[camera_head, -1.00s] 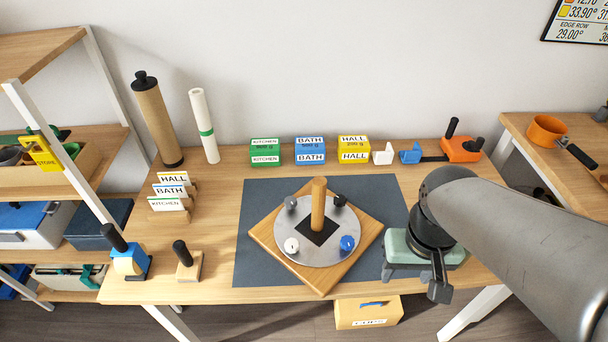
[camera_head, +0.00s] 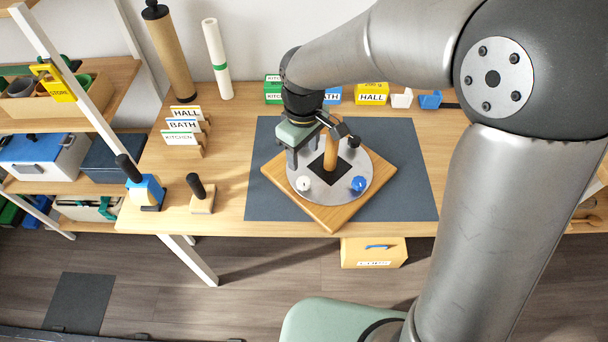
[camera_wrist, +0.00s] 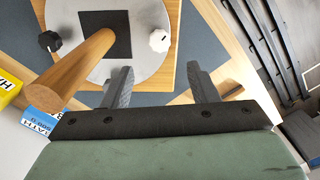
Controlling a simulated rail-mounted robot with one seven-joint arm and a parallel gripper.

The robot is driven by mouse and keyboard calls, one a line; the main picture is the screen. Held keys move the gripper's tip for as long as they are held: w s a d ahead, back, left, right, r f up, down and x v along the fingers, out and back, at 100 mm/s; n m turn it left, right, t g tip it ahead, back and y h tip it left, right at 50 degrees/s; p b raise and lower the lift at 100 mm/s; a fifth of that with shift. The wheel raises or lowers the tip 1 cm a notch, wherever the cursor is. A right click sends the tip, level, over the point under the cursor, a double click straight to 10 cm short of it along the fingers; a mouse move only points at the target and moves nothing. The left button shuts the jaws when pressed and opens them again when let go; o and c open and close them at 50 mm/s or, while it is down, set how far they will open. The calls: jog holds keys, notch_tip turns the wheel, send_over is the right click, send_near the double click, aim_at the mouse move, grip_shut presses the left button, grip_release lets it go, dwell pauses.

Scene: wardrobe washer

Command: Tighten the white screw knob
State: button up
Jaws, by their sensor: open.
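The white screw knob (camera_head: 303,184) sits at the front left of the round grey plate (camera_head: 333,196). It also shows in the wrist view (camera_wrist: 159,40), upper middle, with a small dark mark on its face. My gripper (camera_head: 303,160) is open and empty, above the left part of the plate, just behind the white knob in the head view. In the wrist view, my gripper's (camera_wrist: 158,76) two fingers stand apart, with the white knob beyond the gap and not between them. The fingertips' height above the plate is hard to tell.
A wooden post (camera_head: 331,150) stands close beside my gripper. A blue knob (camera_head: 358,184) is at the plate's front right, and a black knob (camera_wrist: 49,40) shows in the wrist view. The wooden board (camera_head: 335,219) lies on a dark mat (camera_head: 405,150); the mat's right side is clear.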

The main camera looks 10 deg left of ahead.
aim_at(304, 181)
notch_tip(304, 181, down, 11)
jog(key=shift+r, duration=0.2)
